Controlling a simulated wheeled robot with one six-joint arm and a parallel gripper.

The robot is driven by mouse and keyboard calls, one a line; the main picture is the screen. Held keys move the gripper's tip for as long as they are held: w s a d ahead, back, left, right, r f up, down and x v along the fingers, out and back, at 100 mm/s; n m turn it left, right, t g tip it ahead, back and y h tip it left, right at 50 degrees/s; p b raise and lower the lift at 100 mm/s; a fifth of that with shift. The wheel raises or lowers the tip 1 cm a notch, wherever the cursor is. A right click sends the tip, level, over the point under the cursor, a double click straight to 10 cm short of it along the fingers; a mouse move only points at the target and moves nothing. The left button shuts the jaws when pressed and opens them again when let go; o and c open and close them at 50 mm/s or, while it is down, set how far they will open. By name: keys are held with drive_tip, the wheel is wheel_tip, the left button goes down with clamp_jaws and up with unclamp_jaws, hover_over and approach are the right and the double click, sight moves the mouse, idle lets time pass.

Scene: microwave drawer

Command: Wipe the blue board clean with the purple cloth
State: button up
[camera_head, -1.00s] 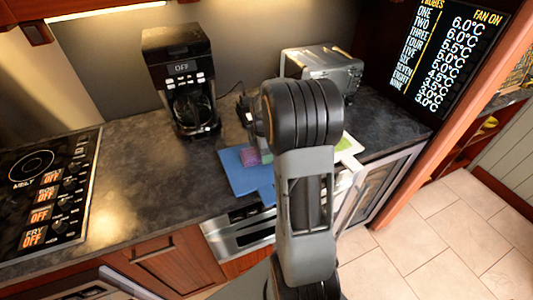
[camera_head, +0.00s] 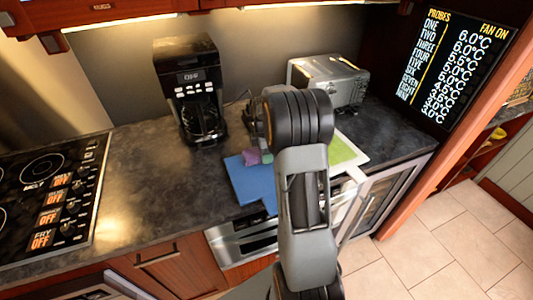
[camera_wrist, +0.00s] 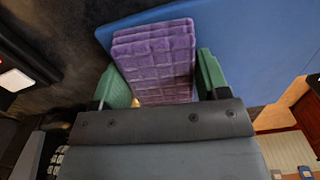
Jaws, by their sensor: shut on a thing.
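The blue board (camera_head: 253,182) lies flat on the dark counter, partly hidden behind my arm in the head view. It also fills the upper right of the wrist view (camera_wrist: 260,45). The purple cloth (camera_wrist: 155,58) is a thick, folded block with a grid pattern. It shows in the head view (camera_head: 252,157) at the board's upper left part. My gripper (camera_wrist: 155,85) has its green fingers on both sides of the cloth and is shut on it. The cloth overlaps the board's edge in the wrist view; I cannot tell whether it touches the surface.
A coffee maker (camera_head: 190,95) stands behind and left of the board. A silver toaster oven (camera_head: 328,80) stands at the back right. A white-edged green board (camera_head: 345,150) lies right of my arm. The cooktop (camera_head: 45,195) is at the left, with clear counter between.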

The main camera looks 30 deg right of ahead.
sight(257, 154)
drive_tip(key=shift+w+d+p, duration=0.15)
drive_tip(key=shift+w+p, duration=0.15)
drive_tip(key=shift+w, duration=0.8)
drive_tip(key=shift+w+a, duration=0.2)
drive_tip(key=shift+a, duration=1.2)
drive_tip(key=shift+s+a+b, duration=0.2)
drive_tip(key=shift+s, duration=0.4)
drive_tip(key=shift+s+a+b, duration=0.2)
drive_tip(key=shift+s, duration=0.4)
drive_tip(key=shift+s, duration=0.15)
